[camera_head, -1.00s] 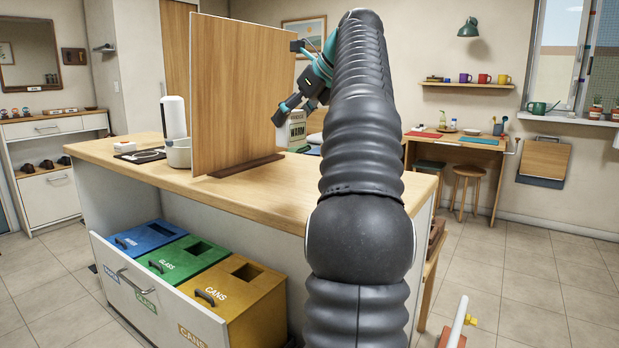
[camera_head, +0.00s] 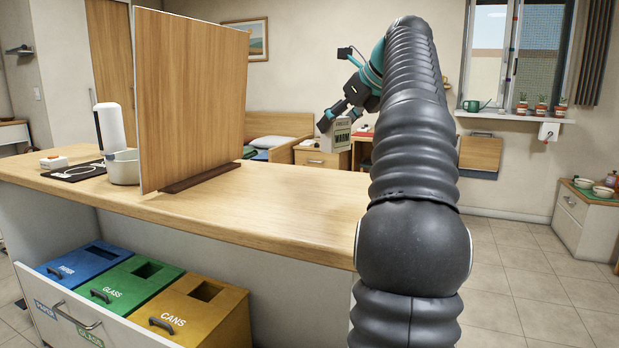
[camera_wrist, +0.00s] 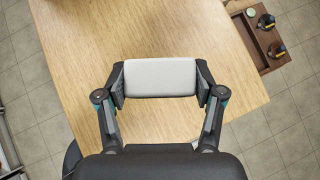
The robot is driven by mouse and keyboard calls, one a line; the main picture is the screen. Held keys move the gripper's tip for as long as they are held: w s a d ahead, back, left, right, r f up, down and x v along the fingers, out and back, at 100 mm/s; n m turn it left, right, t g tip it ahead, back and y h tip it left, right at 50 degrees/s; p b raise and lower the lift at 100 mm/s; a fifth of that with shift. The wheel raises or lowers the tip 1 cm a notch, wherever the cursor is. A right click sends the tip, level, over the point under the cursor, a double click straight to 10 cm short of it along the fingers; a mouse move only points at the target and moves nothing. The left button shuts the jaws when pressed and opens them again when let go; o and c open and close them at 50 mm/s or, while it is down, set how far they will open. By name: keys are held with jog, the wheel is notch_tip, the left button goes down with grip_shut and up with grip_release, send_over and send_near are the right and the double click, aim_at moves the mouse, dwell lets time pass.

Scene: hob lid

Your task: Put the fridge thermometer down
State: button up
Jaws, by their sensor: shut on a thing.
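The fridge thermometer (camera_head: 341,137) is a pale grey block with a dark-lettered face reading WARM in the head view. My gripper (camera_head: 338,117) is shut on its upper part and holds it upright. In the wrist view the thermometer (camera_wrist: 160,77) shows as a plain light rectangle between the two fingers, its face hidden. The wooden counter (camera_head: 285,205) lies below it, bare on this side of the board. In the wrist view the counter top (camera_wrist: 160,25) spreads under and around the thermometer. The gap beneath it is hard to judge.
A tall wooden board (camera_head: 195,95) stands on a dark foot (camera_head: 200,178) on the counter, left of my gripper. An open drawer of bins (camera_head: 197,315) juts out below. A wooden tray (camera_wrist: 262,40) sits past the counter's edge.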

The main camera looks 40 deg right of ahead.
jog(key=shift+w+a+f+b, duration=0.9)
jog(key=shift+w+f, duration=0.5)
jog(key=shift+f, duration=0.3)
jog(key=shift+w+a+f+b, duration=0.95)
jog(key=shift+w+f, duration=0.45)
jog(key=shift+f, duration=0.25)
jog(key=shift+w+a+f+b, duration=0.75)
jog(key=shift+w+a+f, duration=0.25)
jog(key=shift+w+f, duration=0.55)
jog(key=shift+s+f, duration=0.15)
jog(key=shift+f, duration=0.15)
jog(key=o, duration=1.3)
jog(key=shift+c, duration=0.2)
jog(key=shift+r, duration=0.1)
